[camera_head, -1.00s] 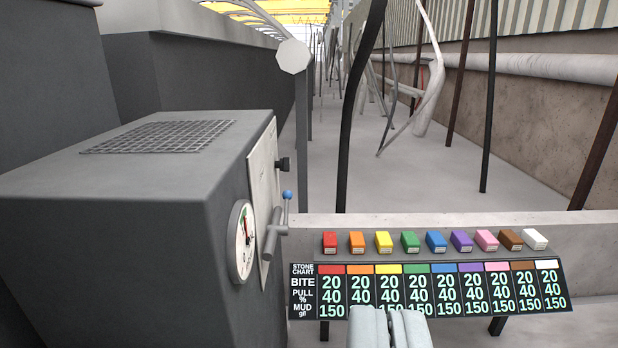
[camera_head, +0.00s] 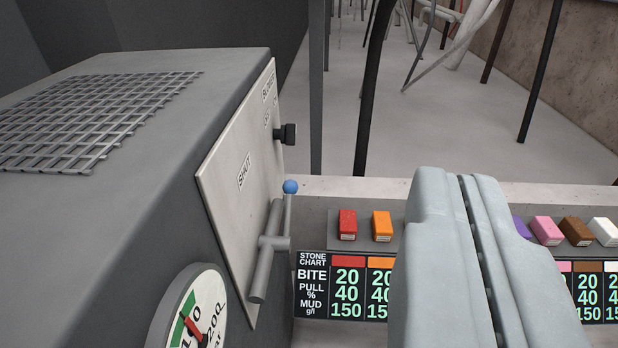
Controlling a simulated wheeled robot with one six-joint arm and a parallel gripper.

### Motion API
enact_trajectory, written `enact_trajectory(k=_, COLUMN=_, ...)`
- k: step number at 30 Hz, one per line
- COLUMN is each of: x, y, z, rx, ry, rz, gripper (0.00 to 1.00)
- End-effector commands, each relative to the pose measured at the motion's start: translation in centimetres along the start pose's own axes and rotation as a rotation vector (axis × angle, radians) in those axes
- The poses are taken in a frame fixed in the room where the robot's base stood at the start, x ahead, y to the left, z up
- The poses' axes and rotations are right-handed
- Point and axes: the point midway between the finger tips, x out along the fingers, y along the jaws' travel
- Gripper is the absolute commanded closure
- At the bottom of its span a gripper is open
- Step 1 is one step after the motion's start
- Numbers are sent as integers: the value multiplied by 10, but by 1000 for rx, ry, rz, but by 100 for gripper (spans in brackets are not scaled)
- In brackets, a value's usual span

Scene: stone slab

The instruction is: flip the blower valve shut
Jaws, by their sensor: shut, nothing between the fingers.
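The blower valve (camera_head: 268,243) sticks out from the pale plate (camera_head: 238,175) on the side of the grey box. Its thin lever stands upright and ends in a blue ball (camera_head: 290,186). The plate carries the word SHUT to the left of the lever, and more lettering near its top that is hard to read. My gripper (camera_head: 465,185) is shut and empty, to the right of the valve and apart from it. It hides part of the stone chart and several coloured blocks.
The grey box (camera_head: 110,215) fills the left, with a mesh grille on top, a dial gauge (camera_head: 195,318) and a black knob (camera_head: 286,134). The stone chart (camera_head: 345,287) and a row of coloured blocks (camera_head: 382,226) stand behind my gripper. Dark poles rise beyond.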

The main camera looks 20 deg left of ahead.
Motion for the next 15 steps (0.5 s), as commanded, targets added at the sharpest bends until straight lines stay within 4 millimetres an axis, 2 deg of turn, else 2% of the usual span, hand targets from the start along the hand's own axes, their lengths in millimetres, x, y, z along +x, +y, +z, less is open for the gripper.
enact_trajectory(k=9, x=2, y=0, z=1, rx=6, ry=-9, rz=1, gripper=100)
enact_trajectory(k=11, x=8, y=1, z=4, rx=19, ry=-28, rz=2, gripper=100)
enact_trajectory(k=15, x=31, y=2, z=19, rx=81, ry=-121, rz=5, gripper=100)
